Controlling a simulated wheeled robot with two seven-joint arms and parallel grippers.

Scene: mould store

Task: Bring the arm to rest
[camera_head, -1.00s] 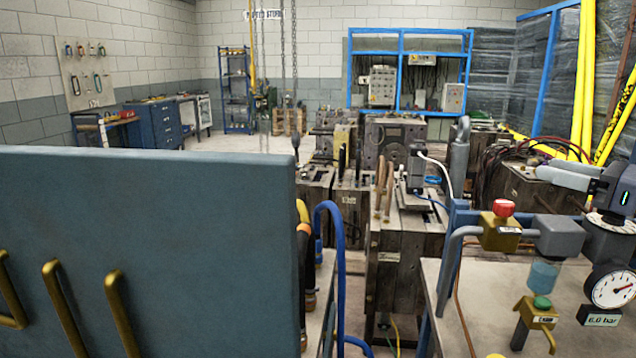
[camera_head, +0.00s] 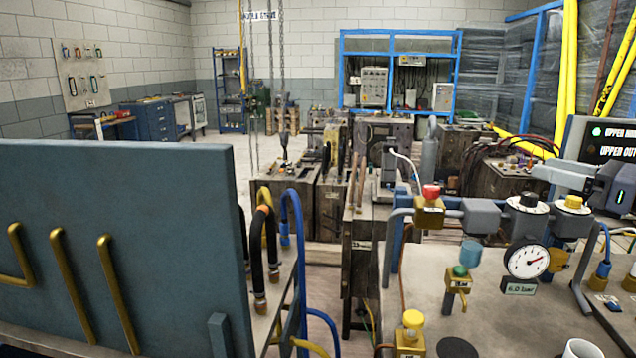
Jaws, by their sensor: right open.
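My right gripper (camera_head: 540,172) reaches in from the right edge. Its pale grey fingers point left, and the dark wrist with a small cyan light is behind them. It is open, with nothing seen between the fingers. It is above the bench with the valves and gauge, and I cannot tell its exact height over them. My left gripper is not in view.
A large blue-grey panel (camera_head: 110,235) with brass pipes fills the left front. The pressure gauge (camera_head: 527,261), red-knobbed valve (camera_head: 430,205) and yellow-knobbed valve (camera_head: 411,335) stand on the right bench (camera_head: 520,325). A white cup (camera_head: 581,349) is at its front edge. Heavy moulds (camera_head: 289,200) stand behind.

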